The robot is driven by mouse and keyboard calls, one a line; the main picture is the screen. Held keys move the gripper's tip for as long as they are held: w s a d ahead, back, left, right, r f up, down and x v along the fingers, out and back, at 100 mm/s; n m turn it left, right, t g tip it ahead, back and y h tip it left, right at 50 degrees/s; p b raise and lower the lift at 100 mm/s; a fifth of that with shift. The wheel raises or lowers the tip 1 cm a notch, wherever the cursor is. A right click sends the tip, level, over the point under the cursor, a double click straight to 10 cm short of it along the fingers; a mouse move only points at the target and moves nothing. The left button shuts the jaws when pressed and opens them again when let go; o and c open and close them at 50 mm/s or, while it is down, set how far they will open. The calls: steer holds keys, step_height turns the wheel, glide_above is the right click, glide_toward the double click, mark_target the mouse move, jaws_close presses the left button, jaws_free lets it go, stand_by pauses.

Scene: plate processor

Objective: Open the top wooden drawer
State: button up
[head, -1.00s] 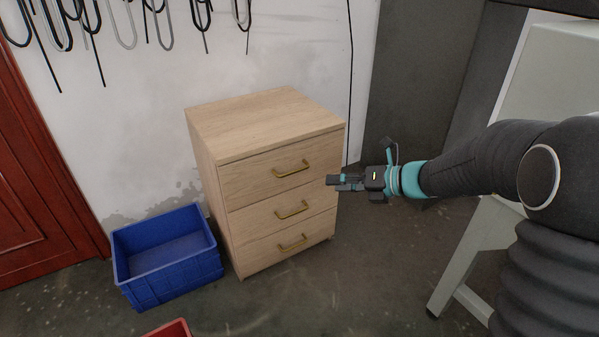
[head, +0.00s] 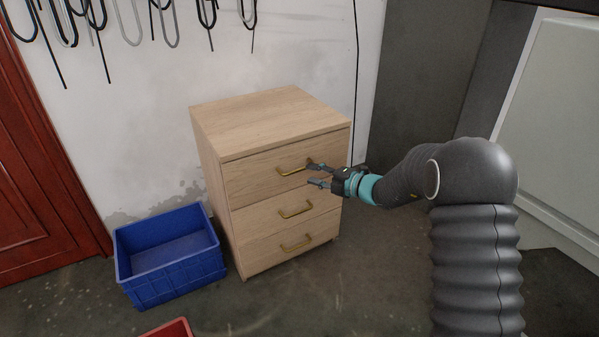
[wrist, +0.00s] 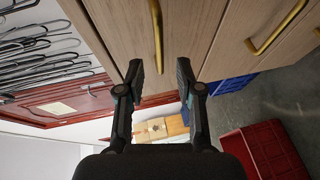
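The wooden cabinet has three drawers with brass bar handles. Its top drawer (head: 255,178) is closed, and the top handle (head: 293,170) runs across its front. My gripper (head: 314,174) is open and empty, just in front of the right end of that handle. In the wrist view the two fingers (wrist: 160,80) are spread, and the top handle (wrist: 157,30) lies in line with the gap between them, toward the drawer front. I cannot tell whether a finger touches the handle. The middle drawer's handle (wrist: 276,28) shows to the right in the wrist view.
A blue crate (head: 172,283) stands on the floor left of the cabinet. A red crate (head: 172,329) shows at the bottom edge, also in the wrist view (wrist: 268,150). A red door (head: 35,170) is at the left. Hooks hang on the wall. Floor before the cabinet is clear.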

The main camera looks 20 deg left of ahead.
mark_target(301, 170)
steer(key=shift+x, duration=3.05)
jaws_close()
